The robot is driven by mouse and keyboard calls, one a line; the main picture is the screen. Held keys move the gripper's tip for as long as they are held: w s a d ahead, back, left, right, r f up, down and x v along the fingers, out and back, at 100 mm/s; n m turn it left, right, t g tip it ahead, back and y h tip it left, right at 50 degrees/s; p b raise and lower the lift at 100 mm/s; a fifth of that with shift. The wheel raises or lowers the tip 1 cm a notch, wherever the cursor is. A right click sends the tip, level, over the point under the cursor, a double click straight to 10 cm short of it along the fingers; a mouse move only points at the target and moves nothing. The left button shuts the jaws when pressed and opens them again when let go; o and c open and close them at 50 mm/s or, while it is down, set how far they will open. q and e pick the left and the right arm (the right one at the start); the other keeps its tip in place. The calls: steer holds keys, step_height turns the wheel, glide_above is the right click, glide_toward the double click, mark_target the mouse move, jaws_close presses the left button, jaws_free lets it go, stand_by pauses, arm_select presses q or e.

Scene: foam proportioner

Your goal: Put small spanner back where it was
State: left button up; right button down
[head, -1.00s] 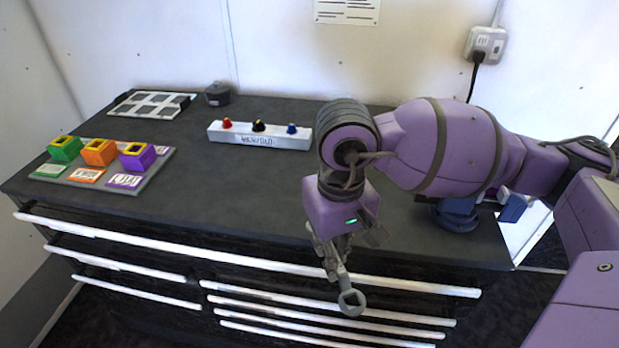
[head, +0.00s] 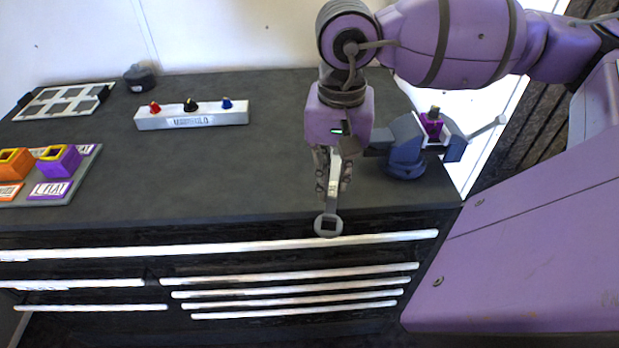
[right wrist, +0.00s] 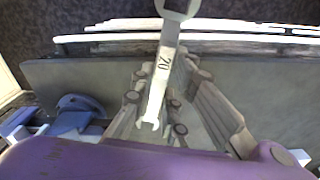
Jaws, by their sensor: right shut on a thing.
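The small spanner (head: 329,222) is grey, with a ring end pointing down in the head view. My right gripper (head: 332,180) is shut on its shaft and holds it near the workbench's front edge. In the right wrist view the spanner (right wrist: 160,85) lies between the fingers of the gripper (right wrist: 155,100), with a label reading "20" and an open-jaw end near the palm. My left gripper is not in view.
A blue vise (head: 405,150) with a purple part in it stands at the bench's right end. A white block with colored knobs (head: 192,119), a rack with colored cubes (head: 85,165) and a partitioned tray (head: 30,112) are on the left. The bench middle is clear.

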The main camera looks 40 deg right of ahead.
step_height(320, 180, up, 4)
steer(key=s+d+m, duration=0.1)
steer(key=s+m, duration=0.1)
steer(key=m, duration=1.4)
glide_above(310, 178)
steer(key=s, duration=0.1)
step_height(310, 178, down, 7)
steer(key=shift+s+a+f, duration=0.1)
steer(key=shift+a+f, duration=0.05)
steer(key=shift+f, duration=0.05)
steer(key=shift+w+f, duration=0.3)
steer(key=shift+f, duration=0.05)
steer(key=shift+w+f, duration=0.15)
steer(key=shift+f, duration=0.9)
steer(key=shift+w+f, duration=0.1)
steer(key=shift+f, duration=0.95)
steer(key=c, duration=1.7)
jaws_free()
steer(key=shift+c, duration=0.2)
steer(key=shift+r, duration=0.1)
